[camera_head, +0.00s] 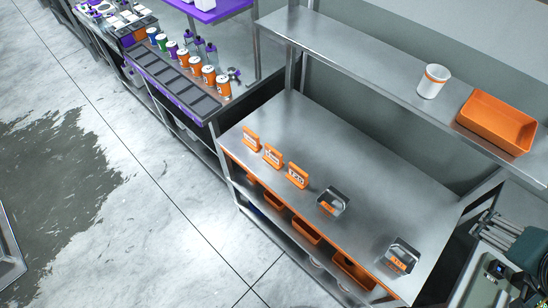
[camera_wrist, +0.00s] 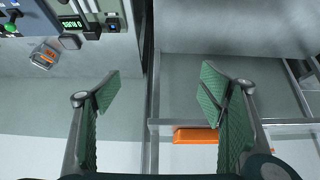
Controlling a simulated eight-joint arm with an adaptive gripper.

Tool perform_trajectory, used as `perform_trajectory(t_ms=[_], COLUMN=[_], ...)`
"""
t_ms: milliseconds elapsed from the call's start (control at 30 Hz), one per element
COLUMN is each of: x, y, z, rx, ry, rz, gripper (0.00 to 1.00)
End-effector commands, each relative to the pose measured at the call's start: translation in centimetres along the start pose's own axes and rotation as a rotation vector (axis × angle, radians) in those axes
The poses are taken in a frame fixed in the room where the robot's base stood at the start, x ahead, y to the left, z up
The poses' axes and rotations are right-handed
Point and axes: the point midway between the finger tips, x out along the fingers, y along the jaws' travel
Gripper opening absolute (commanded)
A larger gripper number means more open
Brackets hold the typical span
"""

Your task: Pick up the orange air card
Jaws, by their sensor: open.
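Three orange upright cards with white labels stand in a row on the steel table in the head view: a left one (camera_head: 251,139), a middle one (camera_head: 272,156) and a right one (camera_head: 297,175). Their lettering is too small to read surely, so I cannot tell which is the air card. My gripper (camera_wrist: 160,90) is open and empty in the wrist view, its green-padded fingers wide apart. No orange card is between the fingers.
Two small metal containers (camera_head: 332,203) (camera_head: 402,256) stand on the steel table (camera_head: 345,150). An orange tray (camera_head: 496,122) and a white cup (camera_head: 433,81) sit on the shelf above. Several cans (camera_head: 195,66) line the left counter. A control panel (camera_wrist: 85,15) shows in the wrist view.

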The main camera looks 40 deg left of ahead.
Motion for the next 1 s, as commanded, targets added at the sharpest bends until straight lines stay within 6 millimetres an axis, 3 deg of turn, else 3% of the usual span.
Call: perform_trajectory(t_ms=[67,400,767,1000], x=[0.0,0.0,0.0,0.4], y=[0.0,0.0,-0.1,-1.3], z=[0.0,0.0,-0.1,-1.1], rx=[0.000,0.000,-0.003,-0.042], ry=[0.000,0.000,-0.001,-0.017], rz=[0.000,0.000,-0.002,-0.018], gripper=[0.68,0.26,0.26,0.26])
